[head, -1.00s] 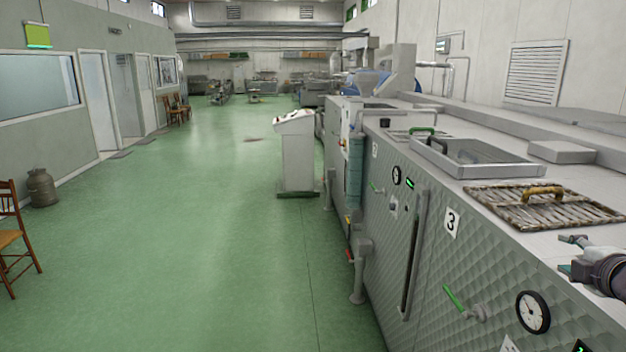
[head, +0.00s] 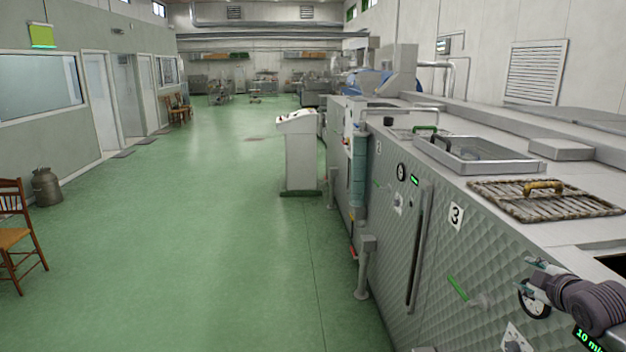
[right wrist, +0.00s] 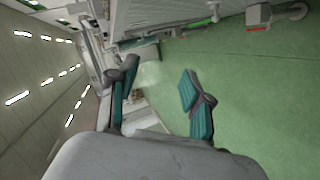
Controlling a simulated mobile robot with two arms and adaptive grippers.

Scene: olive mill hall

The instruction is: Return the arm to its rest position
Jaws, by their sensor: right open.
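My right gripper (head: 540,275) is at the lower right of the head view, beside the front edge of the quilted steel machine (head: 440,255). It partly covers a round gauge on the machine's front. In the right wrist view its two teal-padded fingers (right wrist: 160,98) stand apart with nothing between them. Green floor and the machine's side show behind them, tilted. My left gripper is not in view.
On the machine top lie a woven slatted lid (head: 545,200) with a brass handle and an open steel hatch frame (head: 480,158). A control pedestal (head: 300,155) stands on the floor ahead. A chair (head: 18,235) and a metal can (head: 45,187) stand left. The green floor between is clear.

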